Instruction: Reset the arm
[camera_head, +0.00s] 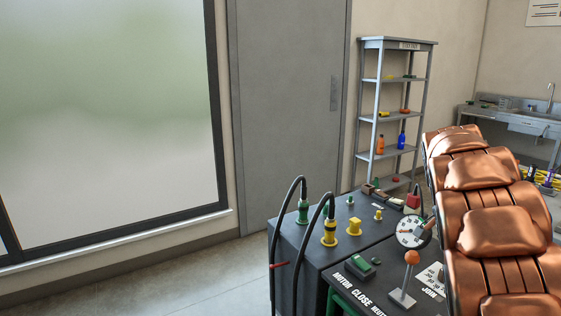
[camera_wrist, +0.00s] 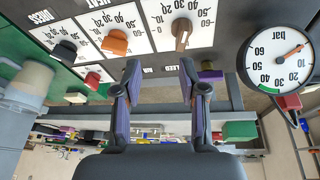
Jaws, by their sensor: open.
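My arm (camera_head: 495,215), with copper-coloured padded segments, fills the right side of the head view and hides part of the cart behind it. My gripper (camera_wrist: 160,68) shows in the wrist view, its two purple-and-dark fingers apart with nothing between them. It faces a dark control panel with several white dials, among them one with a brown knob (camera_wrist: 181,33) and one with an orange knob (camera_wrist: 114,41). I cannot tell whether the fingers touch the panel. My gripper is not visible in the head view.
The dark cart (camera_head: 313,250) carries green and yellow plugs with black hoses, a round gauge (camera_head: 409,231) and an orange-topped lever (camera_head: 411,258). The gauge also shows in the wrist view (camera_wrist: 277,60). A grey shelf (camera_head: 392,115) stands behind. Floor left of the cart is clear.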

